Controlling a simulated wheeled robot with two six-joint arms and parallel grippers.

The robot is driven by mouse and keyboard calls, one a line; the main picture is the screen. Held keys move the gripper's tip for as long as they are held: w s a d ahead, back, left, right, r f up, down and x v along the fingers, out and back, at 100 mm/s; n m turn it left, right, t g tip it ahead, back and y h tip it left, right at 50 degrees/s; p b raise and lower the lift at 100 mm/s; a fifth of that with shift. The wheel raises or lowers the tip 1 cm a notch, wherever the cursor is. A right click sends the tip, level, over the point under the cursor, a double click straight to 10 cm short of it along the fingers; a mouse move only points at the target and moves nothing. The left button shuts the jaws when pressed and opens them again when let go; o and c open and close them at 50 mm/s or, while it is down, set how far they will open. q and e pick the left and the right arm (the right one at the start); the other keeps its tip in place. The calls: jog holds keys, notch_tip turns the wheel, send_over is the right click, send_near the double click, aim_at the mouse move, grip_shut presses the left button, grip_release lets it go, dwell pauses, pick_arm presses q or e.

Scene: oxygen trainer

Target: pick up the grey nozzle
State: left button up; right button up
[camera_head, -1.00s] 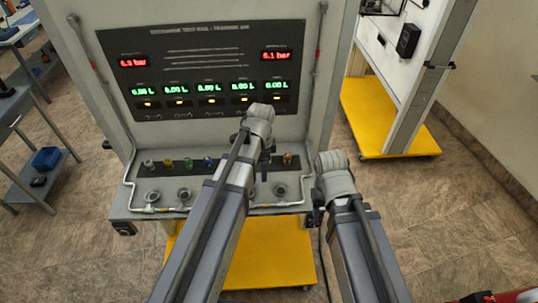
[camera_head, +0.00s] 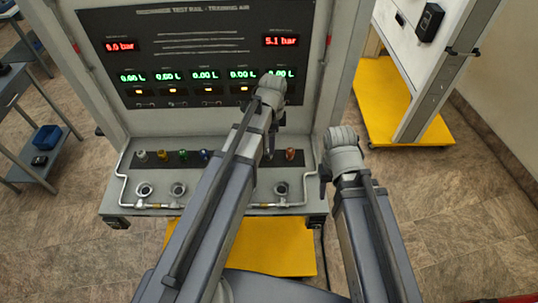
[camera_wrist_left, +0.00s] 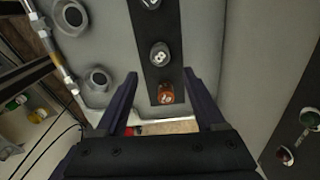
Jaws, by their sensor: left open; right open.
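A grey-white nozzle (camera_head: 142,156) stands at the left end of a dark strip on the panel's shelf in the head view. Yellow (camera_head: 162,154), green (camera_head: 183,155) and blue (camera_head: 205,155) nozzles follow, and an orange-red one (camera_head: 291,154) stands at the right end. My left arm hides the strip between blue and orange-red. In the left wrist view, a dark grey nozzle with a pale mark (camera_wrist_left: 160,54) is beside the orange one (camera_wrist_left: 166,93). My open, empty left gripper (camera_wrist_left: 160,75) is above that end. My right gripper (camera_head: 324,180) is right of the shelf, its fingers barely visible.
The shelf carries round metal ports (camera_head: 144,190) and a pipe (camera_head: 122,185) along its front and side. The upright panel with displays (camera_head: 205,60) rises behind. A second stand with a yellow base (camera_head: 395,100) is at the right. Open floor lies between them.

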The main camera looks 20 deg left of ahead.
pick_arm(q)
jog(key=shift+f+b, duration=0.45)
jog(key=shift+f, duration=0.4)
pick_arm(e)
jog(key=shift+w+f, duration=0.1)
jog(key=shift+f, duration=0.75)
pick_arm(q)
jog(key=shift+r, duration=0.1)
pick_arm(e)
jog(key=shift+r, duration=0.1)
pick_arm(q)
jog(key=f+b, duration=0.2)
jog(key=a+f+b, duration=0.1)
jog(key=f+b, duration=0.2)
jog(key=shift+s+f, duration=0.1)
jog(key=shift+f, duration=0.05)
pick_arm(e)
notch_tip(320, 180, down, 5)
jog(key=shift+f, duration=0.15)
pick_arm(q)
grip_shut()
